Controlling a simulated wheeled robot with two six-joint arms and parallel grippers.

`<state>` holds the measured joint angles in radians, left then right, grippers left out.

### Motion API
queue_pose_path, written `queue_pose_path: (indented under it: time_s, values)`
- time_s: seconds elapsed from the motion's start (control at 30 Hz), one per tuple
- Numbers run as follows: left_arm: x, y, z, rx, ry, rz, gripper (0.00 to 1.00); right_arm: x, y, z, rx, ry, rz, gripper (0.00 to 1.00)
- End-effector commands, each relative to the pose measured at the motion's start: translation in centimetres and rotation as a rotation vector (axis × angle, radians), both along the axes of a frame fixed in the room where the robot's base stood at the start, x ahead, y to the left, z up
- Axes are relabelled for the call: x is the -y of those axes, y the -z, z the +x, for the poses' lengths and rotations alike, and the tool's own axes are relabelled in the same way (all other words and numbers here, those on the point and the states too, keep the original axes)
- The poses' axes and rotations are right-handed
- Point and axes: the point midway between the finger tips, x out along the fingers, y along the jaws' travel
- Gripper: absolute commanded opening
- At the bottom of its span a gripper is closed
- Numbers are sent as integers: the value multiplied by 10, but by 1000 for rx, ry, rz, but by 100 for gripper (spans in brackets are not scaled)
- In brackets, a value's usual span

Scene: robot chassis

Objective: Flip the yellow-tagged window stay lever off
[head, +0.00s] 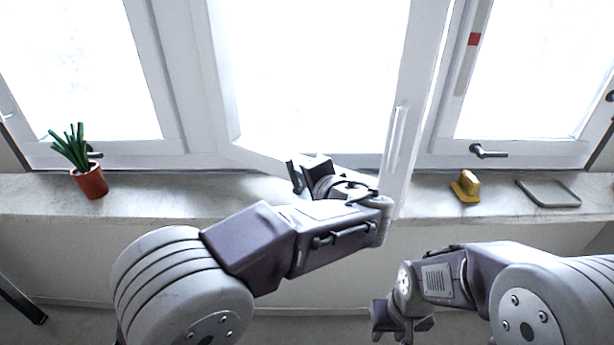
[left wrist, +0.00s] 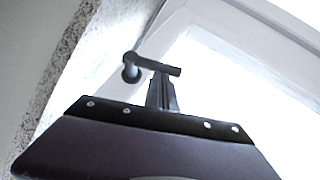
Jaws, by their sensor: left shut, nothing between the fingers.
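Other dark levers are on the left window (head: 94,153) and right window (head: 488,152). My right gripper (head: 401,325) hangs low, below the sill; its jaw opening is unclear.
The sill (head: 235,195) holds a potted plant (head: 91,182) at left, a yellow object (head: 466,187) and a flat grey tray (head: 547,193) at right. The middle window's white frame (head: 400,150) stands beside my left arm. A red mark (head: 474,39) is on the right frame.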

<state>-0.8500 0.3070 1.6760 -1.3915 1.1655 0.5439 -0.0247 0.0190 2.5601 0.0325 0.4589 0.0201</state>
Motion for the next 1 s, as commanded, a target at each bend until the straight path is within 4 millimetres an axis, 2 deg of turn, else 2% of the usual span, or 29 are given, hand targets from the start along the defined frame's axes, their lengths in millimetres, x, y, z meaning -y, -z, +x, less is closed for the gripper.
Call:
queue_pose_path:
  time_s: [0.03,0.27,0.47,0.8,1.0]
  values:
    - [-4,-7,3,-20,-5,-41,0,0,-7,0,0,0,0,36]
    - [-16,-10,11,-133,-4,-228,0,0,-26,0,0,0,0,36]
    - [-27,-12,17,-232,-4,-391,0,0,-52,0,0,0,0,36]
    - [-42,-10,25,-399,-7,-664,0,0,-124,0,0,0,0,36]
    - [-45,0,27,-484,-7,-812,0,0,-156,0,0,0,0,36]
